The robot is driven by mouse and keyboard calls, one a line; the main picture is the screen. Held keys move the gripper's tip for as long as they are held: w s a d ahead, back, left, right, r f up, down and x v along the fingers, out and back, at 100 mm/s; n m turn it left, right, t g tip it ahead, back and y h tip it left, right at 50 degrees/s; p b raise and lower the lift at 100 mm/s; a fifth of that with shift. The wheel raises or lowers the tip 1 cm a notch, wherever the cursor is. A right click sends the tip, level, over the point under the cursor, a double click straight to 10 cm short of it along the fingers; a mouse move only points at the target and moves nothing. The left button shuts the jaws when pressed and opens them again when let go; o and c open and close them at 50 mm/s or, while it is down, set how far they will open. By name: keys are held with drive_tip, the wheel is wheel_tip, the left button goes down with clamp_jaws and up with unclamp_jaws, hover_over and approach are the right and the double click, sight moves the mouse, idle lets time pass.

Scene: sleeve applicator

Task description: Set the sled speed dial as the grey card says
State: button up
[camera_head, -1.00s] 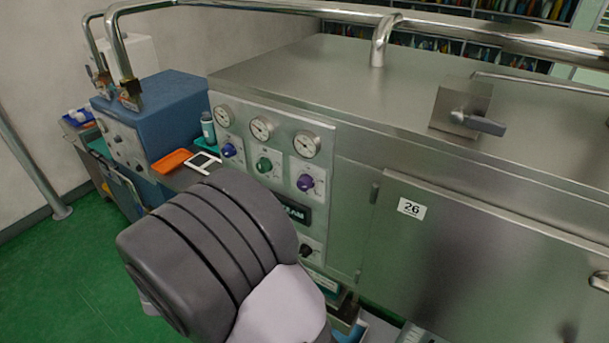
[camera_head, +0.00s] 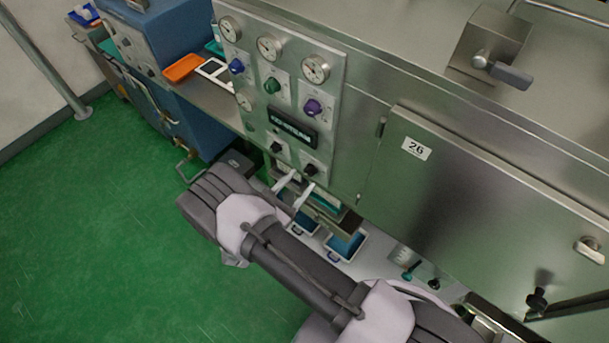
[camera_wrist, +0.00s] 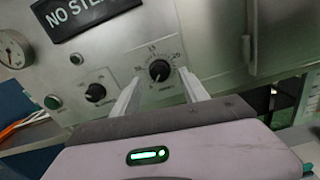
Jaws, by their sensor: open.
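Two black dials sit low on the steel panel. The right-hand dial (camera_head: 311,170) has a numbered scale in the wrist view (camera_wrist: 160,70), with a pale mark near its lower edge. The scale and label are too small to read surely. The left-hand black dial (camera_head: 276,147) also shows in the wrist view (camera_wrist: 95,92). My gripper (camera_head: 301,179) is open and empty, and its two pale fingers point at the panel. In the wrist view (camera_wrist: 161,78) the right-hand dial appears between the fingertips; contact cannot be told. I cannot identify a grey card surely.
Blue, green and purple knobs (camera_head: 313,107) and round gauges (camera_head: 315,69) sit above a dark sign (camera_head: 292,130). White-framed cards (camera_head: 214,72) and an orange tray (camera_head: 183,67) lie on the left shelf. Blue bins (camera_head: 345,246) stand below. Green floor is open at left.

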sight(310, 171)
drive_tip(key=shift+x, duration=1.4)
drive_tip(key=shift+c, duration=0.4)
clamp_jaws()
drive_tip(key=shift+m, duration=0.3)
